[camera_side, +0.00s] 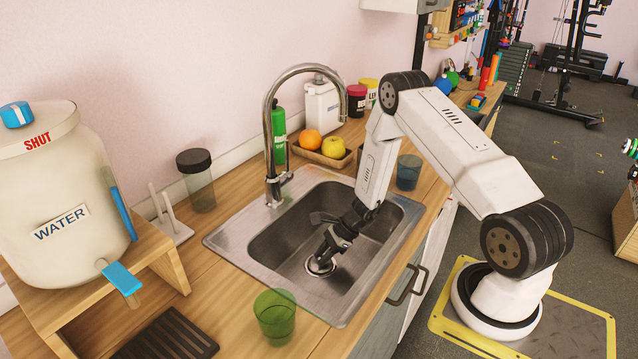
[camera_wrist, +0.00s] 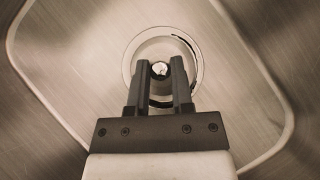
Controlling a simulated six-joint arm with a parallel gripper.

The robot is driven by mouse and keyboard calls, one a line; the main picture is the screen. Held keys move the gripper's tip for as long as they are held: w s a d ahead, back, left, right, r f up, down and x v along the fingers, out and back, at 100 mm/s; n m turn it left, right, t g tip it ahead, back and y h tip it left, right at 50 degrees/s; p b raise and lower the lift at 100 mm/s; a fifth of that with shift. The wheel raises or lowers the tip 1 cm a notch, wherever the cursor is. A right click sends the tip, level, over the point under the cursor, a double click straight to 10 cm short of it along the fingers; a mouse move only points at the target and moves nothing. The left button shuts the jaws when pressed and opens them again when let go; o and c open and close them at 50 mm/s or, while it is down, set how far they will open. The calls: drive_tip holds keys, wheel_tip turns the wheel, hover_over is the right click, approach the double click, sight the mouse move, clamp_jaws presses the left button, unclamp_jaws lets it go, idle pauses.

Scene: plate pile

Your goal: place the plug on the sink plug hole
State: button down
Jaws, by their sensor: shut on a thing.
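The metal sink (camera_side: 235,245) is set into the wooden counter. My gripper (camera_side: 323,258) reaches down into its basin, fingers close to the floor. In the wrist view the two dark fingers are shut on the small bright knob of the plug (camera_wrist: 160,69), a round metal disc. The plug hole (camera_wrist: 199,72) shows as a pale ring around and beneath the disc. A dark crescent shows at the ring's upper right, so the disc looks slightly off-centre. My fingers hide the lower part of both. I cannot tell whether the plug touches the hole.
The curved tap (camera_side: 268,130) rises at the sink's back edge. A green cup (camera_side: 275,315) stands at the front and a blue cup (camera_side: 408,172) to the right. A fruit tray (camera_side: 325,158) stands behind the sink. The basin around my gripper is clear.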

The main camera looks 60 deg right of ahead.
drive_tip(key=shift+f, duration=0.1)
drive_tip(key=c, duration=0.5)
unclamp_jaws()
drive_tip(key=shift+r, duration=0.2)
drive_tip(key=v, duration=1.2)
